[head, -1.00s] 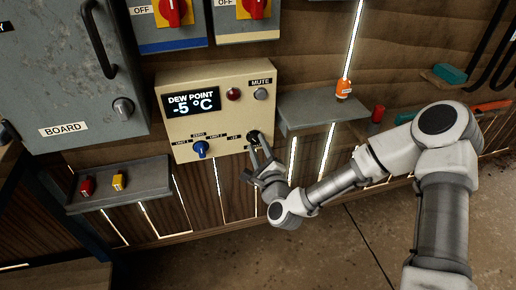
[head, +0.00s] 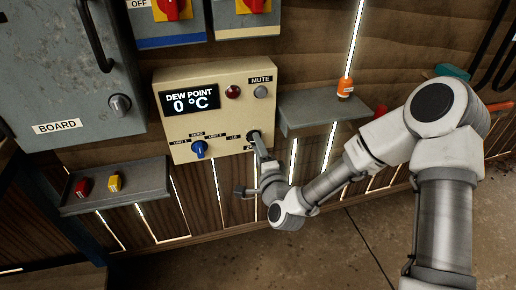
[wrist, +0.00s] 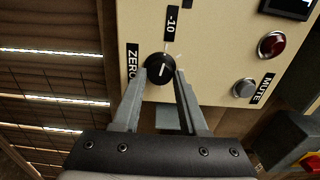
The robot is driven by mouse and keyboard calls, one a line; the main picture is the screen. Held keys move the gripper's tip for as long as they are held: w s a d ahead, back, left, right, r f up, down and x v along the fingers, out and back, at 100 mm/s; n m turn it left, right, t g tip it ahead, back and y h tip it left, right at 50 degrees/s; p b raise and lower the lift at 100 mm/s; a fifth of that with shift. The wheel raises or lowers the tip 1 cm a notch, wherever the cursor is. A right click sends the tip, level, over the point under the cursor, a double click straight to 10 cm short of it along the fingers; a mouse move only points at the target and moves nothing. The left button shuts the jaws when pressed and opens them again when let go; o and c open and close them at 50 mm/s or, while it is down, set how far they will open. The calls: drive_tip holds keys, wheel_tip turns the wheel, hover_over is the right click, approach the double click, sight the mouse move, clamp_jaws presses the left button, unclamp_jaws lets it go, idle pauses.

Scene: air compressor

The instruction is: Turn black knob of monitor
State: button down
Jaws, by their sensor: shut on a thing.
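The cream monitor box (head: 220,120) hangs on the wall, and its display (head: 190,101) reads "DEW POINT 0 °C". The black knob (head: 254,136) is at its lower right, partly hidden by my gripper (head: 260,148). In the wrist view the black knob (wrist: 158,67) sits between the fingertips of my gripper (wrist: 160,79), beside the labels ZERO and -10. My gripper is shut on the knob, one finger at each side. The white mark on the knob is small in the wrist view.
A blue knob (head: 199,149) is at the monitor's lower left. A red lamp (head: 233,91) and a grey mute button (head: 261,92) are above. Shelves stand at the left (head: 140,184) and right (head: 305,117); the right one holds an orange bottle (head: 345,87).

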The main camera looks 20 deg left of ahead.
idle(0.3)
drive_tip(key=shift+c, duration=2.2)
unclamp_jaws()
drive_tip(key=shift+s, duration=0.1)
